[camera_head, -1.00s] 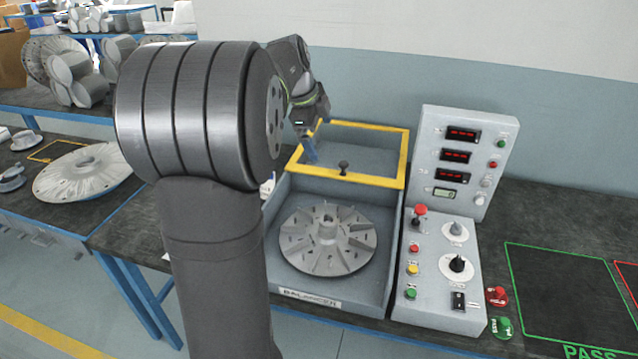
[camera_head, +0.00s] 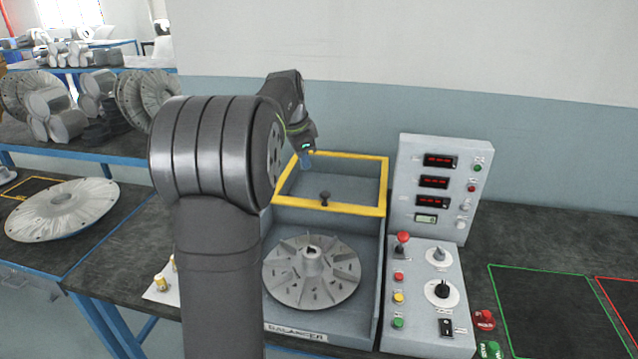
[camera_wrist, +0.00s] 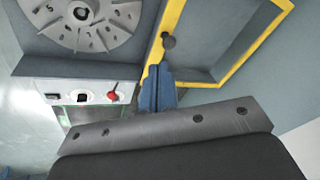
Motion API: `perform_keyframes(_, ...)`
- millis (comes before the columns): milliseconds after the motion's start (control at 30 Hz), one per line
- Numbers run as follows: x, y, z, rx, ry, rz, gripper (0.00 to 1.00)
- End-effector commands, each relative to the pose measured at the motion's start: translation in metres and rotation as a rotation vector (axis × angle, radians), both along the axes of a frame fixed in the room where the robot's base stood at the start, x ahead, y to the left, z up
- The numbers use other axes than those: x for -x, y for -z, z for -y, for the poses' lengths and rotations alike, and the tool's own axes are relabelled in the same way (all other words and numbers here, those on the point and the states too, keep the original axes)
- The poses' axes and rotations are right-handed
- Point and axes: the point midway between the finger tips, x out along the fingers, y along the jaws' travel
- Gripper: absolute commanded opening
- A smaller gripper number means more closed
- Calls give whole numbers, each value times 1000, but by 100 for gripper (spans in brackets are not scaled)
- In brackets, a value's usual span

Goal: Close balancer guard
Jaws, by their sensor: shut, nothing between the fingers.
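The balancer guard (camera_head: 357,209) is a yellow frame with a clear pane, raised at the back of the grey balancer box (camera_head: 376,262). A dark knob (camera_head: 325,197) sits on its front bar. In the wrist view the guard's yellow frame (camera_wrist: 172,20) and the knob (camera_wrist: 169,42) show just beyond my fingers. My gripper (camera_head: 306,160), with blue fingers, is at the guard's back left, apart from the knob in the head view. In the wrist view my gripper (camera_wrist: 157,72) is shut and empty. A finned impeller (camera_head: 312,271) lies inside the box.
A control panel (camera_head: 432,190) with displays, buttons and a red-topped lever (camera_head: 402,240) stands right of the balancer. Green and red marked areas lie farther right on the bench. Another impeller disc (camera_head: 62,210) lies at the left.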

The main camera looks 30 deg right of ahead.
Motion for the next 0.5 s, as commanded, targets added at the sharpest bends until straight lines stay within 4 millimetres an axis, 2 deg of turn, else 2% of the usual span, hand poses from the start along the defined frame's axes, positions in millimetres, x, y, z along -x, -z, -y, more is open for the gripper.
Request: perform_keyframes(500, -46, 29, 65, 76, -935, -122, 0)
